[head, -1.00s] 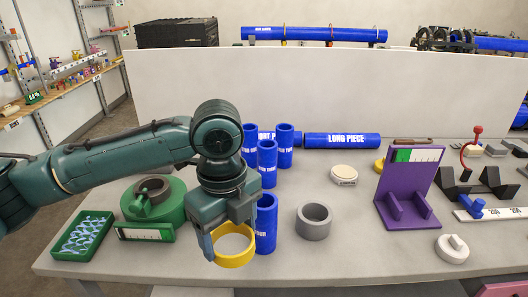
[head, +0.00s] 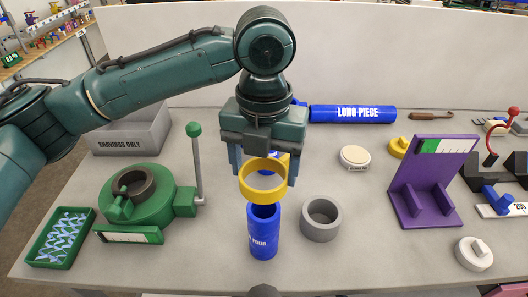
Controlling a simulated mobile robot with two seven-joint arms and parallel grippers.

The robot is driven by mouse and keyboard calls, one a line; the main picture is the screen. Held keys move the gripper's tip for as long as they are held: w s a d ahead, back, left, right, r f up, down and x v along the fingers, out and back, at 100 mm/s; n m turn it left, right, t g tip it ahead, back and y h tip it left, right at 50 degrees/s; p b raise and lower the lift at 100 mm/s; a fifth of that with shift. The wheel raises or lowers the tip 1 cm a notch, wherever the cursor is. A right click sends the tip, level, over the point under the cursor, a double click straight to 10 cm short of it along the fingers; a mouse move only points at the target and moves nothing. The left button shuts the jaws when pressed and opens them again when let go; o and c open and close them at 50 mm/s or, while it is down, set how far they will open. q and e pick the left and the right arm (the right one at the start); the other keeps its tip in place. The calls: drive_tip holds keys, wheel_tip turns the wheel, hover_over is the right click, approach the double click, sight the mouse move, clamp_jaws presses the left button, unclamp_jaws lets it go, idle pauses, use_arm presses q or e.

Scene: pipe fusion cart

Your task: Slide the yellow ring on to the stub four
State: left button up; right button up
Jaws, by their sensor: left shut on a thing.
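My left gripper (head: 264,177) is shut on the yellow ring (head: 263,196), with one finger at each side of it. The ring is held level, its hole facing up and down. Stub four (head: 263,238) is a blue upright tube with white lettering that ends in "FOUR". It stands on the table directly below the ring in the picture. Its open top shows just under the ring's near rim, so the ring looks to be above the stub and not around it. Other blue stubs behind are mostly hidden by the gripper and ring. My right gripper is not in view.
A grey ring (head: 321,219) stands close to the right of stub four. A green round fixture (head: 152,205) with an upright lever (head: 197,165) is to the left. A purple stand (head: 432,182) is farther right. The blue long piece (head: 352,114) lies behind.

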use_arm(q)
drive_tip(key=shift+s+f, duration=0.15)
drive_tip(key=shift+f, duration=1.35)
drive_tip(key=shift+f+b, duration=0.45)
drive_tip(key=shift+f, duration=0.45)
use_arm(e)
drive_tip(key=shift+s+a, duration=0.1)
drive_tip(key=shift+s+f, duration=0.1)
use_arm(q)
drive_tip(key=shift+p, duration=0.55)
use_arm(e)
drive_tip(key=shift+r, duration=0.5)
